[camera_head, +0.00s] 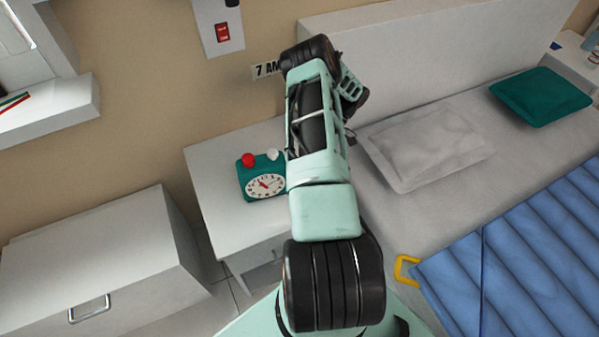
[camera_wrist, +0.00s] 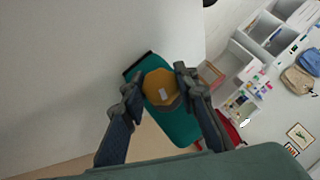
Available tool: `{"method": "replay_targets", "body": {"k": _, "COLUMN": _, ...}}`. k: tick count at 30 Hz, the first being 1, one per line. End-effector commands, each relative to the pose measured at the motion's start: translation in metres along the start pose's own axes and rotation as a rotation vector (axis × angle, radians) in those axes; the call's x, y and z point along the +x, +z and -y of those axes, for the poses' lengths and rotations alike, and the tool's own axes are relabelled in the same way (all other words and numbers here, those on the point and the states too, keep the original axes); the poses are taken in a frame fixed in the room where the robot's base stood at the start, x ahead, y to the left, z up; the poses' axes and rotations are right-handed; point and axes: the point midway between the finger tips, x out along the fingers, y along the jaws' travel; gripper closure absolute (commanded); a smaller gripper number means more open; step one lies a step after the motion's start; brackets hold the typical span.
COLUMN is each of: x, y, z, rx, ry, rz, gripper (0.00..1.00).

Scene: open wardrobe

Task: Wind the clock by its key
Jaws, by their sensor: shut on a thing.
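The teal clock (camera_head: 250,185) stands on the white bedside table with its white dial toward the head camera. A red knob (camera_head: 249,160) and a pale knob (camera_head: 272,154) sit on its top. In the wrist view, the clock's teal body (camera_wrist: 178,125) shows from another side, with the orange-yellow key (camera_wrist: 158,80) on it. My gripper (camera_wrist: 157,88) is shut on the key, one finger at each side of it. In the head view my arm hides the gripper, the key and part of the clock's right edge.
The bedside table (camera_head: 222,152) has bare top left of the clock. The bed with a pale pillow (camera_head: 425,145) and blue cover (camera_head: 530,255) lies to the right. A white cabinet (camera_head: 100,255) stands at lower left. A "7 AM" sign (camera_head: 266,70) is on the wall.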

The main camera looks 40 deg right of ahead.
Motion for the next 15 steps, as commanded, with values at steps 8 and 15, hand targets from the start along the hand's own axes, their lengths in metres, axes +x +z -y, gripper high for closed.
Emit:
{"method": "replay_targets", "body": {"k": 8, "x": 0.0035, "y": 0.0029, "z": -0.0041, "rx": 0.161, "ry": -0.163, "rz": -0.004, "gripper": 0.97}}
{"method": "replay_targets", "body": {"k": 15, "x": 0.0015, "y": 0.0008, "z": -0.0021, "rx": 0.260, "ry": -0.262, "rz": -0.006, "gripper": 0.97}}
